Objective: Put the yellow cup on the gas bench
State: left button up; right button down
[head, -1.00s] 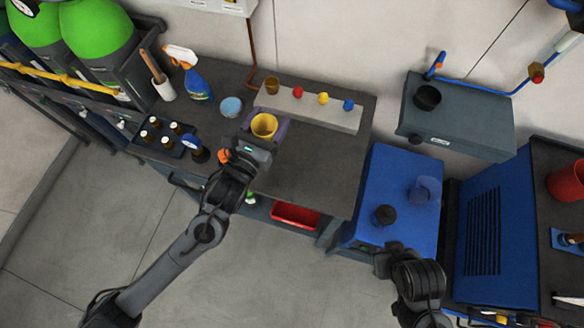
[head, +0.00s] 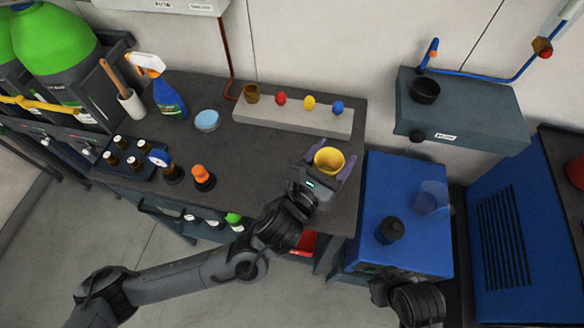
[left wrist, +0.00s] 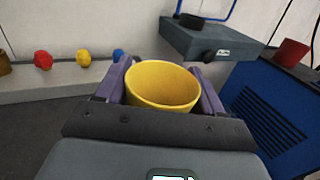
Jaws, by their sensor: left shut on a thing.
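The yellow cup (head: 329,160) is upright between the fingers of my left gripper (head: 331,163), which is shut on it. It is held over the right end of the dark worktop (head: 245,160), near the blue cabinet. In the left wrist view the cup (left wrist: 162,84) sits between the two purple fingers, its open top showing. A grey bench-like unit (head: 460,115) with a blue pipe and a black round dish is at the back right; no readable label tells me which surface is the gas bench. My right arm shows at the bottom right, but its fingers are hidden.
The blue cabinet (head: 378,185) carries a black knobbed object (head: 389,230) and a translucent blue cup (head: 431,197). A pale block (head: 290,117) with several small coloured items lies behind the cup. A spray bottle (head: 165,95) and small bottles stand at left.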

pick_arm(q)
jog(key=w+a+f, duration=0.1)
jog(key=a+f, duration=0.1)
jog(key=w+a+f, duration=0.1)
jog(key=w+a, duration=0.1)
jog(key=a, duration=0.1)
jog(key=w+a+f+b, duration=0.1)
jog(key=a+f, duration=0.1)
jog(key=a, duration=0.1)
jog(key=shift+w+a+f, duration=0.15)
jog(key=shift+w+f, duration=0.15)
jog(key=shift+w, duration=0.05)
jog(key=shift+f+b, duration=0.7)
jog(key=shift+f, duration=1.3)
jog(key=shift+f, duration=0.15)
jog(key=o, duration=1)
jog(key=shift+o, duration=0.2)
jog(key=p+v, duration=0.1)
jog(key=v, duration=1.1)
jog(key=shift+p, duration=0.4)
